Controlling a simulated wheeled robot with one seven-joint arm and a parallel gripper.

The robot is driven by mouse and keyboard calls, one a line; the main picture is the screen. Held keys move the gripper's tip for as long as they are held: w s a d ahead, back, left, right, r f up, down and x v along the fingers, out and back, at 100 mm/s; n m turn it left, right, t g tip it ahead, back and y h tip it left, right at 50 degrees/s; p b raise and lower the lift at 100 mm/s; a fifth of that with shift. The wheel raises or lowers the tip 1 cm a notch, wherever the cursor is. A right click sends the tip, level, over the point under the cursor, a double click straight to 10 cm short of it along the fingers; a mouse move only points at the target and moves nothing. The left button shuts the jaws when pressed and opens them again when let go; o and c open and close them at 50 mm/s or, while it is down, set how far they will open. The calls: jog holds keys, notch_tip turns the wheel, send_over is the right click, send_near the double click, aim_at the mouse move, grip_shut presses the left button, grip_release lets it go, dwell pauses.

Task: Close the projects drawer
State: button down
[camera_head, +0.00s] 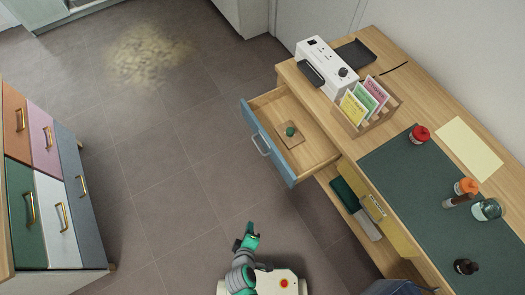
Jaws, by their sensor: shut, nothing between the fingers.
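A drawer with a blue front (281,155) stands pulled out from the wooden desk, toward the left. Its silver bar handle (261,146) is on the outer face. No readable name shows on this drawer. My gripper (248,237), teal and dark, is at the bottom middle, below and a little left of the drawer front. It is shut and empty, apart from the handle.
A yellow-fronted drawer (384,212) sits below right, near a shelf with a green item (347,195). The desktop holds a white machine (325,66), a card rack (367,108), a green mat (425,205) and bottles. A coloured cabinet (50,190) stands left. Floor between is clear.

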jog(key=w+f+n+g+h, duration=0.1)
jog(key=w+f+n+h, duration=0.2)
jog(key=w+f+n, duration=0.25)
jog(key=n+t+h, duration=0.2)
jog(key=n+h, duration=0.4)
jog(key=h, duration=0.6)
send_near(271, 148)
jog(key=shift+m, duration=0.25)
jog(key=x, duration=0.5)
jog(key=shift+w+d, duration=0.25)
jog(key=shift+w, duration=0.05)
jog(key=shift+w+d, duration=0.2)
jog(key=shift+d, duration=0.05)
